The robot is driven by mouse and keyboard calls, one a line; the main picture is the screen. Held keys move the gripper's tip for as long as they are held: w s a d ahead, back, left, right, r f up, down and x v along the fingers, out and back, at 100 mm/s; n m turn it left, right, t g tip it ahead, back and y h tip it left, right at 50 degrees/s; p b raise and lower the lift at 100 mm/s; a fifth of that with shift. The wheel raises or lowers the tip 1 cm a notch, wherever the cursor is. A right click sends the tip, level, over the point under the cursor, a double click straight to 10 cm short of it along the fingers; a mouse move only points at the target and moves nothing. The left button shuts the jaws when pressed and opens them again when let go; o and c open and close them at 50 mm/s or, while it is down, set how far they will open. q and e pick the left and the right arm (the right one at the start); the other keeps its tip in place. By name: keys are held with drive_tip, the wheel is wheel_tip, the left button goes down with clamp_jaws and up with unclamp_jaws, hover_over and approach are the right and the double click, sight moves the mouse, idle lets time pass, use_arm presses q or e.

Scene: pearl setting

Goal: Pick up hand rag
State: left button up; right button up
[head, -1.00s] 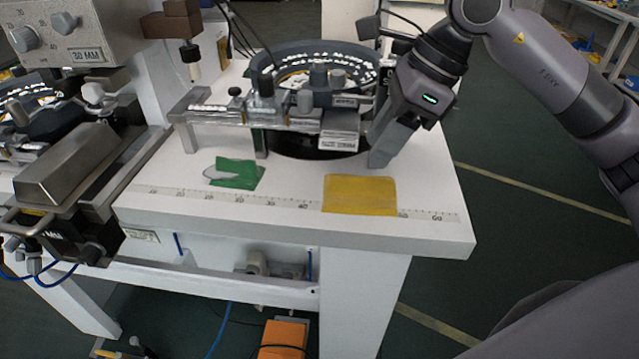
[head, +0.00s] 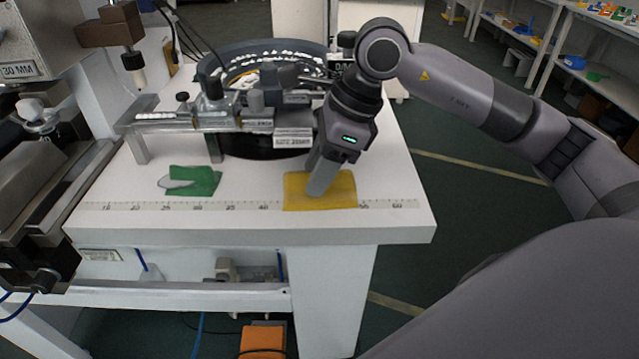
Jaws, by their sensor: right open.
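A flat yellow cloth (head: 345,190) lies on the white table near its front edge, over the ruler strip. A green cloth (head: 206,180) lies further left, with a grey-white pointed piece (head: 177,184) at its left side. Either cloth could be the hand rag. My right gripper (head: 319,189) is open and points down over the yellow cloth, with its fingers covering part of it. Whether the fingertips touch the cloth cannot be told. My left gripper is not in view.
A round machine with a metal rail (head: 180,122) stands just behind the cloths, close to my right gripper. The white table (head: 400,220) is clear at its right front corner. A metal machine (head: 45,175) stands at the left. An orange box (head: 262,340) is below.

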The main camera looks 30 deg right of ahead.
drive_tip(key=shift+f, duration=0.15)
clamp_jaws()
idle(0.4)
